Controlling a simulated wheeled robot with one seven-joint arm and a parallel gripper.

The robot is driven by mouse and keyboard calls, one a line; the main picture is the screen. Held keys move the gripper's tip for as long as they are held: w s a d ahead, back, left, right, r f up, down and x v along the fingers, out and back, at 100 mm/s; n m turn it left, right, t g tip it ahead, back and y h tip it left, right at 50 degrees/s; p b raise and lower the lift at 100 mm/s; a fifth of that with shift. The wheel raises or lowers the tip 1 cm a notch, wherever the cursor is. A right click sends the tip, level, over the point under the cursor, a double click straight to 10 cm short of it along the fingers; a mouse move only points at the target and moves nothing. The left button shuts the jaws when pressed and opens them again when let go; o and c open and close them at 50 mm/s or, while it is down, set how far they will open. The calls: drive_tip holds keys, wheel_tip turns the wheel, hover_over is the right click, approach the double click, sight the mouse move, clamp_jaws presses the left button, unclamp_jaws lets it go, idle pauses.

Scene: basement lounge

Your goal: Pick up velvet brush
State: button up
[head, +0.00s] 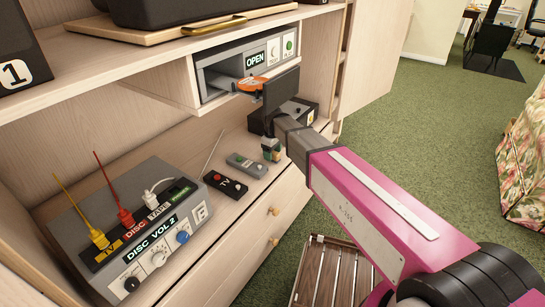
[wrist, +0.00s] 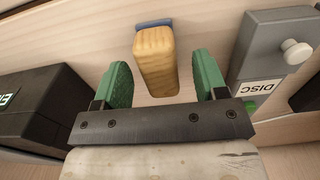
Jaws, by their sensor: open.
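The likely velvet brush (wrist: 154,42) shows in the wrist view as a tan, wood-like block with a blue strip at its far end. It lies between the two green fingers of my gripper (wrist: 160,66), with visible gaps on both sides. The fingers are apart and hold nothing. In the head view my gripper (head: 271,148) is low over the shelf's lower surface, to the right of the remotes. There the brush cannot be told clearly from the fingers and wrist.
A cabled grey console (head: 140,235) stands at left. A slatted crate (head: 327,272) is on the floor.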

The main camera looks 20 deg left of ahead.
drive_tip(key=shift+f, duration=0.65)
drive_tip(key=c, duration=1)
drive_tip(key=shift+r, duration=0.85)
wheel_tip(320, 180, up, 3)
drive_tip(key=shift+f, duration=0.1)
drive_tip(key=s+a+r, duration=0.2)
drive_tip(key=s, duration=0.1)
drive_tip(key=s+a+r, duration=0.2)
drive_tip(key=s, duration=0.1)
drive_tip(key=s+a+r, duration=0.2)
drive_tip(key=s, duration=0.1)
drive_tip(key=shift+s+a+r, duration=0.25)
drive_tip(key=shift+a+r, duration=0.05)
drive_tip(key=shift+a, duration=0.1)
